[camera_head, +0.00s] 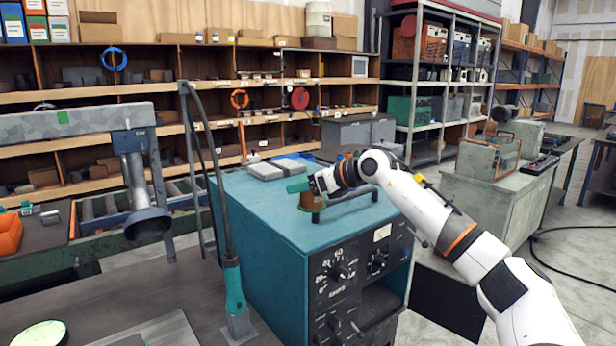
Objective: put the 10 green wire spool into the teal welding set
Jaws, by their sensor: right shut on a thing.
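The teal welding set (253,240) is a large box in the middle of the view, with dials on its dark front panel and an open recess low in that panel. My right gripper (311,185) is above its top, near the black handle (352,199). A small green piece (297,187), seemingly the green wire spool, shows at the gripper's tip, and the gripper is shut on it. A brown cylinder shows just below; I cannot tell whether it is part of the spool. My fingers are small and partly hidden. My left gripper is not in view.
Grey blocks (265,171) lie on the back of the welding set's top. A torch with a teal handle (234,285) and a cable stands at its left. A dark bench (130,290) fills the lower left. A grey-green cabinet (490,200) stands at the right.

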